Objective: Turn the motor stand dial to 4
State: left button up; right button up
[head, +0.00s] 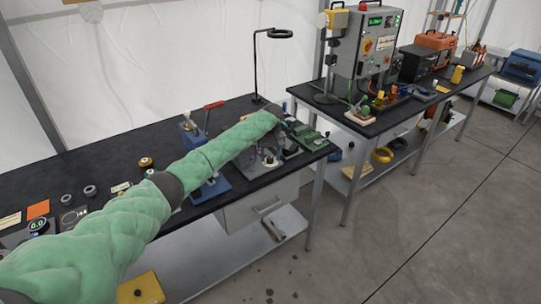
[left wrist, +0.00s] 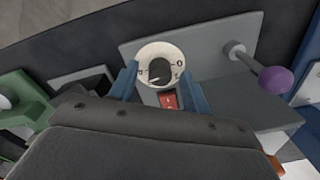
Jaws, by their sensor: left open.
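The dial (left wrist: 160,70) shows in the left wrist view as a dark knob on a round white face with marks around it. It sits on the grey motor stand (left wrist: 215,60), above a red switch (left wrist: 168,101). My left gripper (left wrist: 162,75) is open, with one blue finger on each side of the dial face. I cannot tell whether the fingers touch the knob. The number the dial points to is too small to read. In the head view my left gripper (head: 278,113) is over the near bench, and my arm hides much of what is below it. My right gripper does not show.
A purple ball-ended lever (left wrist: 276,80) sticks out right of the dial. A green device (left wrist: 22,100) lies to the left. In the head view a blue press (head: 205,165) with a red handle stands beside my arm on the black bench (head: 60,180). A lamp (head: 262,50) stands behind.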

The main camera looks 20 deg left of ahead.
pick_arm(q)
jog(key=shift+c, duration=0.2)
jog(key=c, duration=1)
jog(key=shift+o, duration=0.2)
jog(key=shift+m, duration=0.8)
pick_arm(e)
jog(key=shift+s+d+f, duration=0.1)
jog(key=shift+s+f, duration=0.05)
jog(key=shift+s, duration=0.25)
pick_arm(q)
jog(key=o, duration=1)
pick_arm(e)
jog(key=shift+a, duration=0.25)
